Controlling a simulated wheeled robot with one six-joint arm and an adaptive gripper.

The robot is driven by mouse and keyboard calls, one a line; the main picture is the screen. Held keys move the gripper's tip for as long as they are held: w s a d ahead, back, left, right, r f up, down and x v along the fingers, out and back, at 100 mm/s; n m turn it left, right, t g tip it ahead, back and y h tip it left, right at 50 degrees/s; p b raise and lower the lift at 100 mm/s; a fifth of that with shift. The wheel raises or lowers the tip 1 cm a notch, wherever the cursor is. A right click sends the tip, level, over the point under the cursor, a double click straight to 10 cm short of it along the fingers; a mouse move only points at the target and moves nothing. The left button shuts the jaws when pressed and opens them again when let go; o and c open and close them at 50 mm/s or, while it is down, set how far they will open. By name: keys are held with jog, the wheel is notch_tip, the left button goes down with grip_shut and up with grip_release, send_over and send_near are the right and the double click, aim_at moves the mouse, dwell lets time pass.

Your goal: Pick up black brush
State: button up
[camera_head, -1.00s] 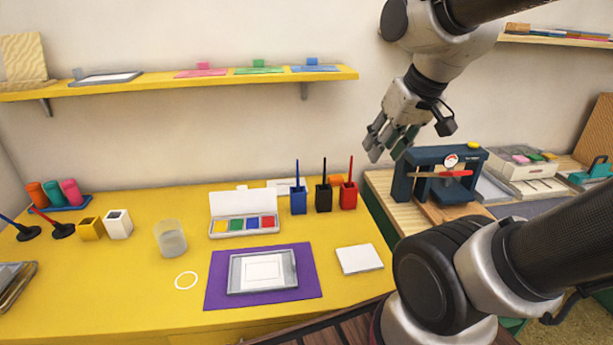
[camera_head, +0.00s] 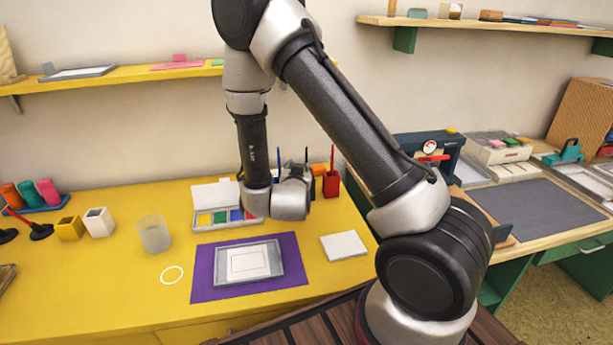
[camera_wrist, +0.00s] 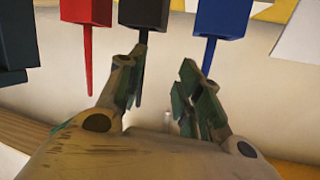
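The black brush's thin dark handle (camera_wrist: 141,72) sticks out of a black square holder (camera_wrist: 144,14) in the wrist view, where the holders appear upside down. My gripper (camera_wrist: 162,68) is open, its fingers spread. The black handle lies in the gap as pictured, close beside the left finger; I cannot tell whether they touch. The black handle's top also shows in the head view (camera_head: 307,156), while my wrist hides most of its holder. A red brush (camera_wrist: 88,62) in a red holder and a blue brush (camera_wrist: 209,55) in a blue holder stand on either side.
A paint box (camera_head: 205,192) stands beside my wrist on the yellow table (camera_head: 120,275). A grey tray (camera_head: 233,282) lies on a purple mat (camera_head: 203,290). A white pad (camera_head: 343,245) lies to the right. A yellow shelf (camera_head: 125,76) runs along the wall above.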

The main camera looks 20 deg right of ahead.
jog(key=w+d+t+h, duration=0.1)
jog(key=w+d, duration=0.1)
jog(key=w+d+f+n+t+h, duration=0.1)
jog(key=w+d, duration=0.1)
jog(key=shift+d+f, duration=0.15)
jog(key=shift+d, duration=0.15)
grip_shut()
dwell(0.5)
